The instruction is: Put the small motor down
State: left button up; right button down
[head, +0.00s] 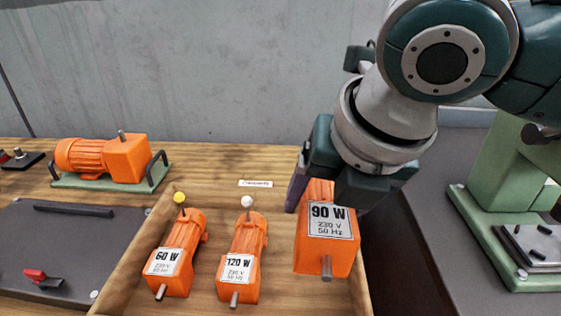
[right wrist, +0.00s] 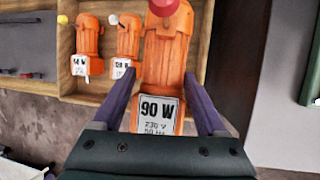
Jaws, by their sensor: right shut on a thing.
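My right gripper (head: 322,192) is shut on the orange 90 W motor (head: 322,262). It holds the motor at the right end of a wooden tray (head: 133,254), with the shaft pointing toward me. In the right wrist view the 90 W motor (right wrist: 165,60) sits between the two purple fingers, with a red ball at its far end. The motor looks raised above the tray floor, but any contact is hard to tell. The 60 W motor (head: 178,252) and the 120 W motor (head: 243,258) lie side by side in the tray, left of it. My left gripper is not in view.
A larger orange motor (head: 103,158) stands on a green base at the back left. A dark plate (head: 65,250) with a red clamp lies left of the tray. A green machine (head: 510,200) stands at the right. A white label (head: 256,183) lies behind the tray.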

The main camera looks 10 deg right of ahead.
notch_tip(320, 180, down, 11)
jog(key=shift+a+f+b, duration=0.1)
jog(key=shift+f+b, duration=0.05)
jog(key=shift+b, duration=1.05)
notch_tip(320, 180, down, 4)
jog(key=shift+r+b, duration=0.2)
jog(key=shift+b, duration=0.4)
jog(key=shift+f, duration=0.25)
jog(key=shift+c, duration=0.2)
grip_release()
jog(key=shift+f, duration=0.1)
jog(key=shift+o, duration=0.2)
